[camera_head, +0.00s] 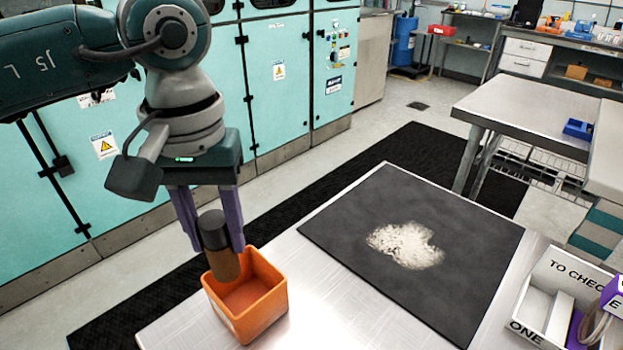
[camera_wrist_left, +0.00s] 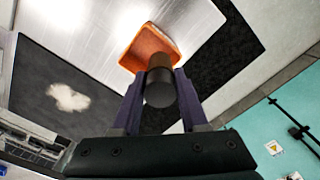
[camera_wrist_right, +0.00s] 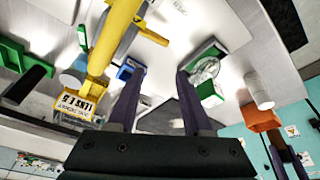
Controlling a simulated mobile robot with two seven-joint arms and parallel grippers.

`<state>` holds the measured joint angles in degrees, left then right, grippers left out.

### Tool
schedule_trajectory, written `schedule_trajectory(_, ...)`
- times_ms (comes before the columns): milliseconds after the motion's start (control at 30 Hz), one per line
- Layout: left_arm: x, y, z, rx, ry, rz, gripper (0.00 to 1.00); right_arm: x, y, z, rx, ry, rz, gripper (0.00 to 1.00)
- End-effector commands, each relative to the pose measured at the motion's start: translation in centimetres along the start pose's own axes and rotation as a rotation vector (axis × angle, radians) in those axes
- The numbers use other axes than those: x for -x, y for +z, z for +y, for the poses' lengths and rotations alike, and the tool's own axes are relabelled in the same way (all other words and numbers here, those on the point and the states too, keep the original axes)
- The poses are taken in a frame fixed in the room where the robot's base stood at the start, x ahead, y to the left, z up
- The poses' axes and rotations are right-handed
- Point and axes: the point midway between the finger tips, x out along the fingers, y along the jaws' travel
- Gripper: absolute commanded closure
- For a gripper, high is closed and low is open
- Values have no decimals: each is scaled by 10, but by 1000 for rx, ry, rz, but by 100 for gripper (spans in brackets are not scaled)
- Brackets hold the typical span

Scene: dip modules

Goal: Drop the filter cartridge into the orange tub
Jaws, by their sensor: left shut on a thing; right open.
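The filter cartridge (camera_head: 224,264) is a cylinder with a dark top and a brown lower part. My left gripper (camera_head: 212,240) is shut on it and holds it upright. In the head view its lower end overlaps the opening of the orange tub (camera_head: 262,312), an open square box on the table's near left corner. The left wrist view shows the cartridge (camera_wrist_left: 160,88) between the fingers, with the tub (camera_wrist_left: 150,42) beyond it. My right gripper (camera_wrist_right: 158,90) is open and empty in its wrist view; the tub (camera_wrist_right: 261,119) also shows there at the right.
A dark mat (camera_head: 340,235) with a pale patch lies right of the tub. A white box (camera_head: 545,305) marked "TO CHECK" stands at the lower right. In the right wrist view, a yellow thing (camera_wrist_right: 113,35), a green tray (camera_wrist_right: 208,50) and a pale cylinder (camera_wrist_right: 258,90) appear.

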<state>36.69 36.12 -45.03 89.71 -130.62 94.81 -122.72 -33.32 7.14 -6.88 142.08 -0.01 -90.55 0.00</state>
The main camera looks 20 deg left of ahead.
Motion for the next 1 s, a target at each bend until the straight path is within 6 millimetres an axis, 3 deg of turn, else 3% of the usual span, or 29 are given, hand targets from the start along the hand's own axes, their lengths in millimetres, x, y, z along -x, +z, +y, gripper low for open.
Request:
schedule_trajectory(67, 0, 0, 0, 0, 0, 0, 100, 0, 0, 0, -1, 0, 0, 50)
schedule_trajectory(100, 1, 0, 0, 0, 0, 0, 52, 0, 0, 0, -1, -1, 0, 50)
schedule_trajectory(367, 1, 0, 0, 0, 0, 0, 23, 0, 0, -1, -5, -4, 1, 50)
schedule_trajectory(733, 8, -1, 0, 1, 1, 3, 22, -1, 0, -2, -6, -5, 2, 50)
schedule_trajectory(1000, 60, -2, 0, -1, 2, 7, 22, -11, 3, -2, -6, -4, 2, 50)
